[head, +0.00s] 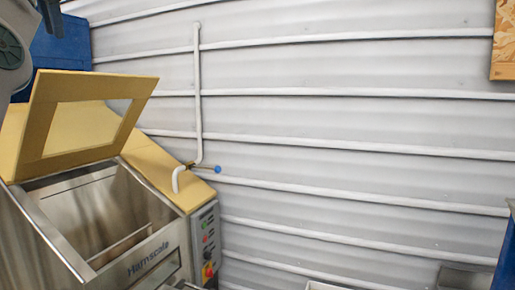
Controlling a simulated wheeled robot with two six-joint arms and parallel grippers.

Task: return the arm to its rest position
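A grey link of my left arm (10,45) comes in at the top left corner. A dark part that looks like my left gripper (49,16) shows beside it at the top edge, cut off by the frame. I cannot tell whether it is open or shut, and I see nothing held in it. It appears above and behind the raised lid in the picture, in front of a blue surface. My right arm and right gripper are not in view.
A steel hopper (150,262) with its yellow framed lid (40,125) raised stands at the lower left; its visible interior looks empty. A control panel (207,245) is on its right side. A pipe (198,90) with a blue-handled tap runs down the ribbed wall (350,130).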

